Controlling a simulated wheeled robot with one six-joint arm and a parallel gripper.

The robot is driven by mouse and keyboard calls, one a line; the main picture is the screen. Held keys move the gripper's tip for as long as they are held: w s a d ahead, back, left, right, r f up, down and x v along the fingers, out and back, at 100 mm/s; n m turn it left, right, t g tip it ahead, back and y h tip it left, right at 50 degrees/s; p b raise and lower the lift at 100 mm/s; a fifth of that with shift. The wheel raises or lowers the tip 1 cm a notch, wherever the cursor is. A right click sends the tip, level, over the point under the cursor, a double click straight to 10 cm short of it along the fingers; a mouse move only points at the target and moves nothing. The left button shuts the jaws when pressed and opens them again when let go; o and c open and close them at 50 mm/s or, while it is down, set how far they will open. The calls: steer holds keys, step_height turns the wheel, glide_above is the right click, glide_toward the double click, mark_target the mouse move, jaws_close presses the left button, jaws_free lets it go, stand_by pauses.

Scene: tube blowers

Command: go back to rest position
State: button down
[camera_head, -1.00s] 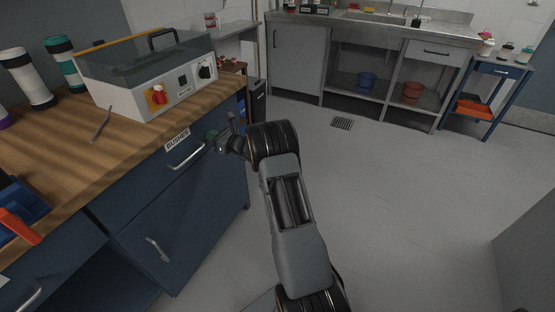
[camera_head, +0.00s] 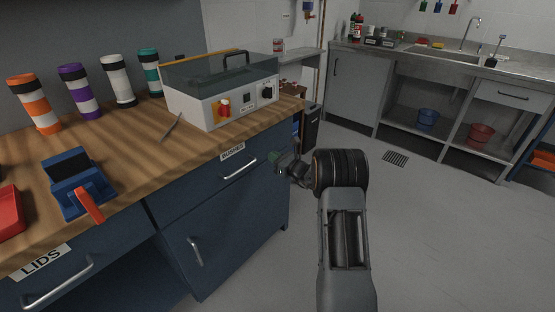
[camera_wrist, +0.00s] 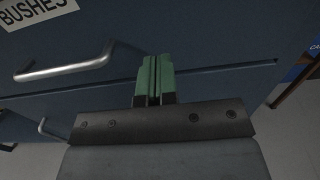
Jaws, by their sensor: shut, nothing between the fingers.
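My gripper (camera_head: 281,160) is at the end of my arm, in front of the right side of the blue workbench cabinet (camera_head: 225,225). In the wrist view its green fingers (camera_wrist: 154,78) are together with nothing between them. The drawer labelled BUSHES (camera_head: 233,152) is closed, and its silver handle (camera_head: 240,172) is to the left of the gripper. In the wrist view this handle (camera_wrist: 66,66) lies up and left of the fingers, apart from them. Part of the gripper is hidden behind my wrist in the head view.
The wooden worktop (camera_head: 135,175) holds a grey machine with a clear lid (camera_head: 225,90), several banded tubes (camera_head: 80,92), a blue device with an orange lever (camera_head: 78,185) and a red bin (camera_head: 8,212). A sink counter (camera_head: 400,55) stands behind. The floor (camera_head: 440,240) at right is clear.

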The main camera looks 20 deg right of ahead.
steer(key=v, duration=0.9)
steer(key=shift+f+p, duration=0.15)
steer(key=shift+p, duration=0.3)
steer(key=s+a+f+n+g+y, duration=0.2)
steer(key=s+a+f+n+g, duration=0.3)
steer(key=n, duration=0.1)
steer(key=s+a+r+n+g+h+p, duration=0.2)
steer(key=s+a+r+n+g+p, duration=0.5)
steer(key=s+n, duration=0.4)
steer(key=s+a+r+n+h+p, duration=0.1)
steer(key=s+r+n+h+p, duration=0.3)
steer(key=r, duration=0.9)
steer(key=s+a+r+n+h+p, duration=0.2)
steer(key=s+r+n+h+p, duration=0.2)
steer(key=s+r+n+p, duration=0.5)
step_height(320, 180, up, 5)
steer(key=shift+f+n+p, duration=0.1)
steer(key=shift+n+p, duration=0.3)
steer(key=shift+p, duration=0.1)
steer(key=shift+s, duration=0.15)
